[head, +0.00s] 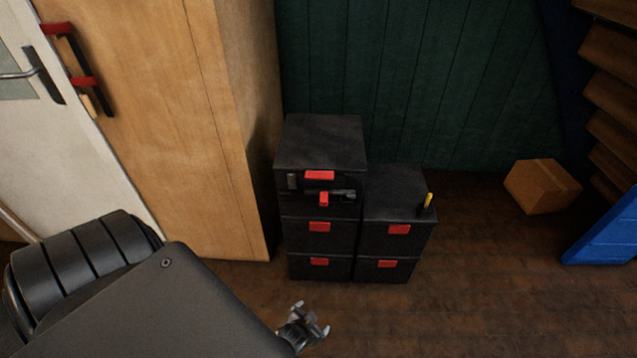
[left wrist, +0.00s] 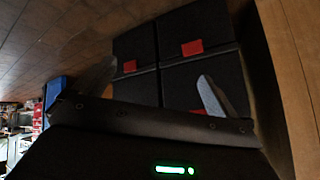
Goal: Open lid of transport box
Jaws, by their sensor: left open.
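Black boxes with red latches stand in two stacks side by side on the floor. The top box (head: 322,142) of the taller left stack has a flat closed top and a red latch (head: 319,175) on its front. The shorter right stack has a closed top box (head: 392,184) with its own red latch (head: 399,229). The frames do not tell which one is the transport box. My left gripper (head: 312,321) is open and empty, low in front of the stacks and apart from them. In the left wrist view its fingers (left wrist: 154,88) point toward the box fronts. My right gripper is not in view.
A yellow-handled item (head: 428,201) stands at the right stack's edge. A wooden cabinet (head: 205,130) stands close left of the boxes. A cardboard box (head: 541,186) and a blue object (head: 605,235) are at the right. The brown floor (head: 480,290) right of the stacks is clear.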

